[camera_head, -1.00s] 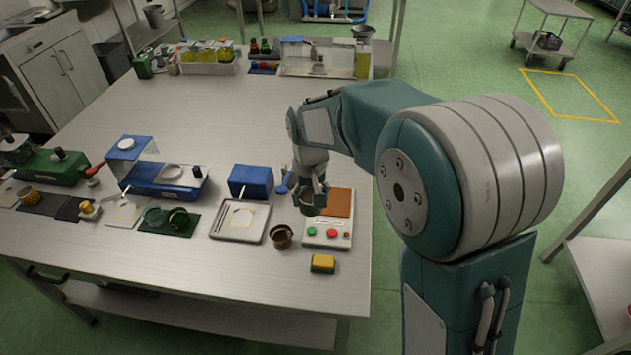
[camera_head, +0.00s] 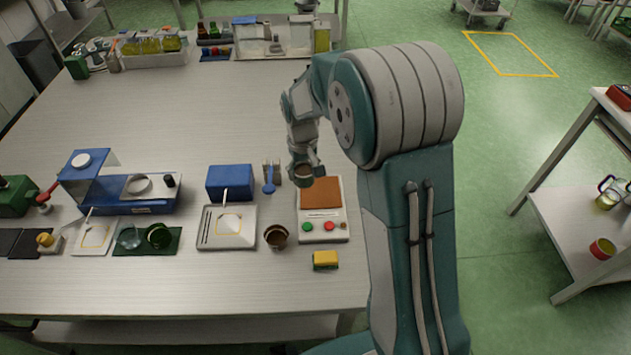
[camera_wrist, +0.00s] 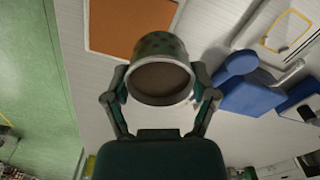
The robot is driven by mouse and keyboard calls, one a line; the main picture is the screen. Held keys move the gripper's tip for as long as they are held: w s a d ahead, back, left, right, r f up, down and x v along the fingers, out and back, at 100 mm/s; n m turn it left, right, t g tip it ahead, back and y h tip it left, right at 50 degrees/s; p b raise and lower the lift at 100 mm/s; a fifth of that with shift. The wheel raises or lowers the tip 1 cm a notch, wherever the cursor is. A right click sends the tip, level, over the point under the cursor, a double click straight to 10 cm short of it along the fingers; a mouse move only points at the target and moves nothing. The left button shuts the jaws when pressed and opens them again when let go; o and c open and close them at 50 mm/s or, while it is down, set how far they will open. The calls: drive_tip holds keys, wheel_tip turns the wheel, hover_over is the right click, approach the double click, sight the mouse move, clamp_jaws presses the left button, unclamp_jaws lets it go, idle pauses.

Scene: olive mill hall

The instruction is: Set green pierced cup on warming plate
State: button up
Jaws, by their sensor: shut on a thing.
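My gripper (camera_head: 303,173) is shut on the green pierced cup (camera_wrist: 162,48). In the wrist view the fingers grip the cup on both sides, with a pale rim and brownish inside facing the camera. In the head view the cup shows small at the fingertips, by the far left corner of the warming plate (camera_head: 320,194). The plate is a brown-orange square on a pale unit with green and red buttons. It also shows in the wrist view (camera_wrist: 113,30), beside and partly behind the cup. The cup appears clear of the plate; its height is hard to tell.
A brown cup (camera_head: 277,237) and a yellow sponge-like block (camera_head: 325,260) stand near the unit. A grey tray (camera_head: 245,240), a blue block (camera_head: 229,182) and a blue device (camera_head: 140,200) are to the left. The table's middle is clear.

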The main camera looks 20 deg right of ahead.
hover_over(322, 190)
drive_tip(key=f, duration=0.4)
drive_tip(key=shift+d+f, duration=0.1)
drive_tip(key=shift+d, duration=0.2)
drive_tip(key=f, duration=0.1)
drive_tip(key=a+f, duration=0.1)
drive_tip(key=shift+f, duration=0.3)
drive_tip(key=shift+a, duration=0.55)
drive_tip(key=shift+d+f, duration=0.15)
drive_tip(key=shift+d, duration=0.05)
drive_tip(key=o, duration=1.1)
drive_tip(key=shift+d, duration=0.5)
drive_tip(key=shift+a, duration=0.35)
drive_tip(key=shift+a+r, duration=0.15)
drive_tip(key=shift+r, duration=0.15)
drive_tip(key=s+r+t, duration=0.1)
drive_tip(key=s+r, duration=0.2)
drive_tip(key=r, duration=0.7)
drive_tip(key=s+r+t, duration=0.1)
drive_tip(key=s+r, duration=0.3)
drive_tip(key=r, duration=0.5)
drive_tip(key=s+r+m+t, duration=0.1)
drive_tip(key=s+r, duration=0.2)
drive_tip(key=s, duration=0.7)
drive_tip(key=s+r+m+t, duration=0.1)
drive_tip(key=s+r+t, duration=0.1)
drive_tip(key=s, duration=0.8)
drive_tip(key=shift+s+d+r+t, duration=0.2)
drive_tip(key=shift+r+t, duration=0.1)
drive_tip(key=shift+r, duration=0.25)
